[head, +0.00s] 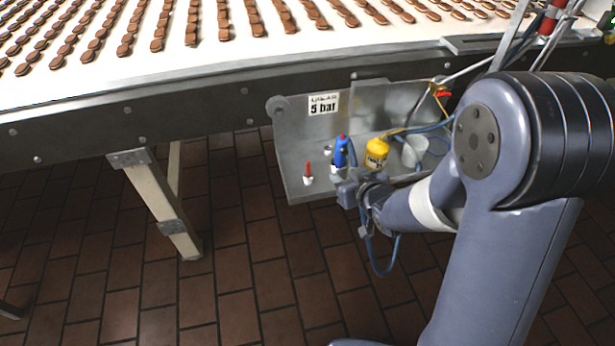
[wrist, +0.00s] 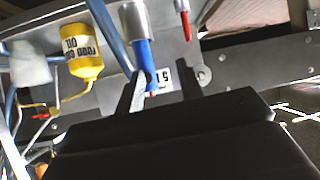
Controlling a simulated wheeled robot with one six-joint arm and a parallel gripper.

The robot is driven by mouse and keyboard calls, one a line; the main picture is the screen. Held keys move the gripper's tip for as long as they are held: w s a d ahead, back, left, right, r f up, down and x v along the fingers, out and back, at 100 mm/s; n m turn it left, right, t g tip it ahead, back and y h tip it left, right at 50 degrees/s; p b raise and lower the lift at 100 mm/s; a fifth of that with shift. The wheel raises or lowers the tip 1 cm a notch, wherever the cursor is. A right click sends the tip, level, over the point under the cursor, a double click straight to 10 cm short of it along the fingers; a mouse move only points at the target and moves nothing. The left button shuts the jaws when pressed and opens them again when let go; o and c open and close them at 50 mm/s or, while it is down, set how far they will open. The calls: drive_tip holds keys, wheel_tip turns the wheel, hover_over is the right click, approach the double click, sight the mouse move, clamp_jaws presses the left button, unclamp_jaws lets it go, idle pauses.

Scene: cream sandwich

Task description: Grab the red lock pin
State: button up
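In the wrist view the red pin (wrist: 184,24) shows at the top, just beyond my right-hand finger. A blue tool with a red tip (head: 341,153) stands to the right of the pin, and it also shows in the wrist view (wrist: 143,55) close to my left-hand finger. My gripper (wrist: 160,85) is open, its two dark fingers apart, with no pin between them. In the head view its fingers are hard to make out beside the tray.
The conveyor (head: 200,75) with cookies runs above. Blue hoses hang around my arm.

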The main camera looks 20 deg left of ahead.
drive_tip(key=n+y, duration=0.1)
drive_tip(key=y, duration=0.1)
approach(309, 167)
drive_tip(key=x, duration=0.2)
drive_tip(key=b+x, duration=0.1)
drive_tip(key=x, duration=0.1)
drive_tip(key=shift+w+a+r, duration=0.1)
drive_tip(key=shift+w+a, duration=0.1)
drive_tip(key=shift+a, duration=0.1)
drive_tip(key=shift+x, duration=3)
drive_tip(key=shift+d+f, duration=0.1)
drive_tip(key=shift+f, duration=0.1)
clamp_jaws()
